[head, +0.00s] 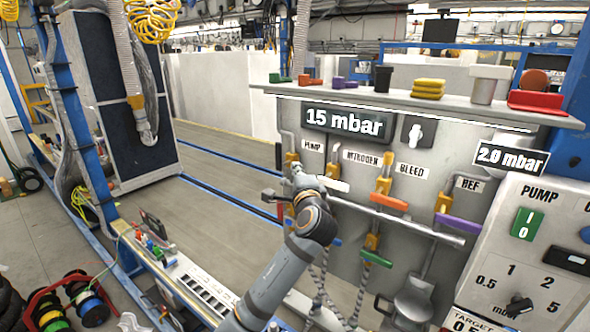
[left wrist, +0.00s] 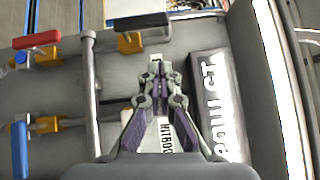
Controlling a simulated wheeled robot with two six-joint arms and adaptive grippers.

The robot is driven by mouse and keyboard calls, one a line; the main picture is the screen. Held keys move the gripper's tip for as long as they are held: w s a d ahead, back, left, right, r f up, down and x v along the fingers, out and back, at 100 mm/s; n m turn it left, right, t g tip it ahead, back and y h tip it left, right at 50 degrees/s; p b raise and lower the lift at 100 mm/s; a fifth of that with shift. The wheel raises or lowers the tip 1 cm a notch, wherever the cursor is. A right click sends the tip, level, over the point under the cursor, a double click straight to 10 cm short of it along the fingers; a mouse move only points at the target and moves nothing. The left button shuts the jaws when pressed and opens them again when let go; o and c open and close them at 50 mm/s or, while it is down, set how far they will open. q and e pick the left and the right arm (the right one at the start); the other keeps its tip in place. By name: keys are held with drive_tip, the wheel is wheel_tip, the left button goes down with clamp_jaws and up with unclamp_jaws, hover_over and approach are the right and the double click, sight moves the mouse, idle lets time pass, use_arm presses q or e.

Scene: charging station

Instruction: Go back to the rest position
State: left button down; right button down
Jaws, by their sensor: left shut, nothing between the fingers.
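My left arm reaches up from the bottom of the head view to the front of the panel (head: 459,135). My left gripper (head: 298,172) is small and partly hidden there by its own wrist, beside the PUMP label (head: 312,145). In the left wrist view the left gripper (left wrist: 157,68) is shut and empty. Its fingers lie over the panel face, partly covering the NITROGEN label (left wrist: 166,138), next to the 15 mbar display (left wrist: 215,105). My right gripper is in neither view.
Orange (head: 389,201), purple (head: 458,223) and green (head: 376,259) valve handles stick out near a horizontal pipe (head: 430,234). A shelf (head: 455,103) with small items juts out above. The floor (head: 215,160) left of the panel is open. Cable reels (head: 88,305) stand at lower left.

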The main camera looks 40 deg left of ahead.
use_arm(q)
drive_tip(key=s+d+f+n+g+h, duration=0.1)
drive_tip(key=s+d+f+h, duration=0.15)
drive_tip(key=f, duration=0.45)
drive_tip(key=s+d+f+n+g+h, duration=0.1)
drive_tip(key=s+d+f+h, duration=0.1)
drive_tip(key=d+f, duration=0.35)
drive_tip(key=s+d+f+n+h, duration=0.1)
drive_tip(key=s+d+f+h, duration=0.15)
drive_tip(key=f, duration=0.65)
drive_tip(key=s+d+f+n+g+h, duration=0.25)
drive_tip(key=s+d+f, duration=0.25)
drive_tip(key=s+f, duration=0.3)
drive_tip(key=s+d+f+n+g+h, duration=0.2)
drive_tip(key=s+d+f+g+h, duration=0.2)
drive_tip(key=s+d+f, duration=0.4)
drive_tip(key=s+a+f, duration=0.2)
drive_tip(key=f, duration=1.1)
drive_tip(key=s+a+f, duration=0.2)
drive_tip(key=f, duration=1)
drive_tip(key=s+a+f+g, duration=0.1)
drive_tip(key=s+f+g, duration=0.1)
drive_tip(key=s+f, duration=1.4)
drive_tip(key=s, duration=0.2)
drive_tip(key=shift+s+a+f+n, duration=0.3)
drive_tip(key=shift+s+n, duration=0.05)
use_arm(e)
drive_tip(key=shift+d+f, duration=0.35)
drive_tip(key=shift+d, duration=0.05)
